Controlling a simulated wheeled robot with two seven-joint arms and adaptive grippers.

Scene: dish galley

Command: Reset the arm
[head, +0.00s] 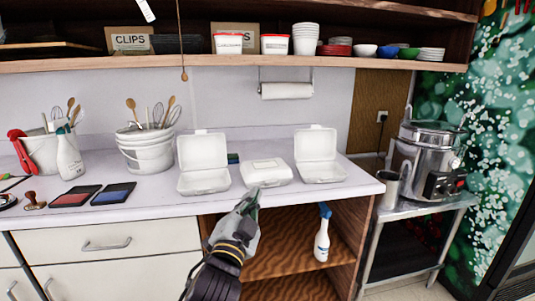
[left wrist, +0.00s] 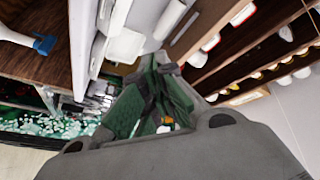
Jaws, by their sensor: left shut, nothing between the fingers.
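My left gripper (head: 249,203) is in front of the counter's front edge in the head view, pointing up and away toward the food boxes. It is shut and holds nothing. Its closed fingers also fill the middle of the left wrist view (left wrist: 158,80). A closed white takeaway box (head: 266,172) sits on the counter just beyond the fingertips. My right gripper is in neither view.
Two open white boxes stand beside the closed one, left (head: 204,180) and right (head: 318,170). A spray bottle (head: 322,235) stands on the wooden shelf below. A steel cooker (head: 428,160) is on a metal cart at right. Utensil tubs (head: 147,155) stand at left.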

